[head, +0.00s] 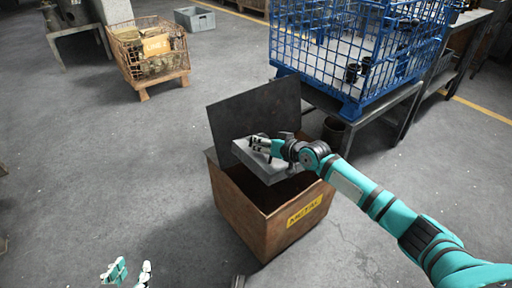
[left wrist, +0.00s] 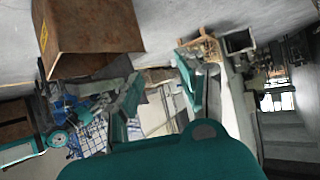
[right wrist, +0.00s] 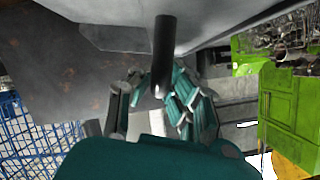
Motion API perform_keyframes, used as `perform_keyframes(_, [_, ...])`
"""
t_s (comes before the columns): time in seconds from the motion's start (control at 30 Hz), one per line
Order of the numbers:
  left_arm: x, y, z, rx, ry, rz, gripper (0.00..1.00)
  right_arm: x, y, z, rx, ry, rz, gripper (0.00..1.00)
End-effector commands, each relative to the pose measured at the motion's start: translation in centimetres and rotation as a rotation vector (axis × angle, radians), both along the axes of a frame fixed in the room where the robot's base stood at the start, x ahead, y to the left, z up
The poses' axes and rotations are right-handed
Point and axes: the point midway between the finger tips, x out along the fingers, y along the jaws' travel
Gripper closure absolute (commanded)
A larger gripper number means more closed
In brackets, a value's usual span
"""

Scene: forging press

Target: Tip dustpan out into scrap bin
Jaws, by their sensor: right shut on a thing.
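The scrap bin (head: 262,222) is a rusty brown box with a yellow METAL label; its dark lid (head: 258,112) stands open at the back. The grey dustpan (head: 264,171) is over the bin's opening, apparently tilted. My right gripper (head: 268,146) is shut on the dustpan's dark handle (right wrist: 164,50), which passes between the fingers in the right wrist view. I cannot see whether anything lies in the pan. My left gripper (head: 131,267) is open and empty, low in the head view, left of the bin and apart from it. The bin also shows in the left wrist view (left wrist: 95,25).
A blue wire cage (head: 350,50) stands on a metal table behind and right of the bin. A wire crate with an orange label (head: 150,52) is at the back left, with a grey tub (head: 195,19) beyond it. The floor left of the bin is clear.

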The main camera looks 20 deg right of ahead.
Motion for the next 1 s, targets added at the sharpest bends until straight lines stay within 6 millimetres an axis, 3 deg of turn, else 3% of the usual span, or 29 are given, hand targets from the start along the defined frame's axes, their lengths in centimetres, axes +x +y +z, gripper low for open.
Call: perform_keyframes(1.0, [-7.3,2.8,-5.4,0.103,0.463,0.034,0.6,-0.4,1.3,0.0,-0.105,-0.044,0.001,1.0])
